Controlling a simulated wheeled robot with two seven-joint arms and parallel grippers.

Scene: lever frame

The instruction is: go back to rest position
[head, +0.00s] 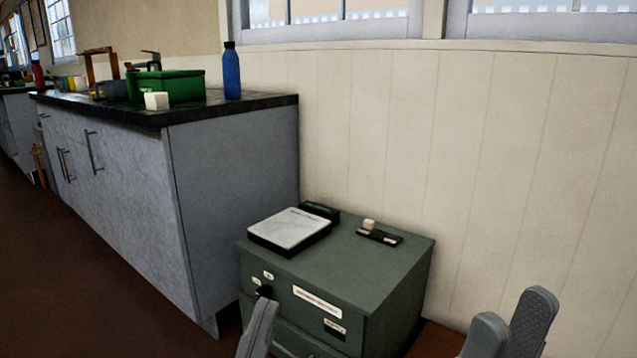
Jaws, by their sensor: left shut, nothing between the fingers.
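My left gripper (260,328) is at the bottom of the head view, in front of the green-grey cabinet. Its fingers show as one narrow grey shape, shut with nothing in them. It overlaps the cabinet front just below a small black knob or lever (264,291); I cannot tell whether they touch. My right gripper (512,320) is at the bottom right, right of the cabinet. Its two grey fingertips stand apart with nothing seen between them. The lower parts of both grippers are cut off by the frame edge.
The green-grey cabinet (385,262) carries a black box with a pale top (290,228) and a dark strip with cream blocks (380,236). A grey counter (235,170) stands left, bearing a green crate (172,86) and blue bottle (231,72). Brown floor is clear at lower left.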

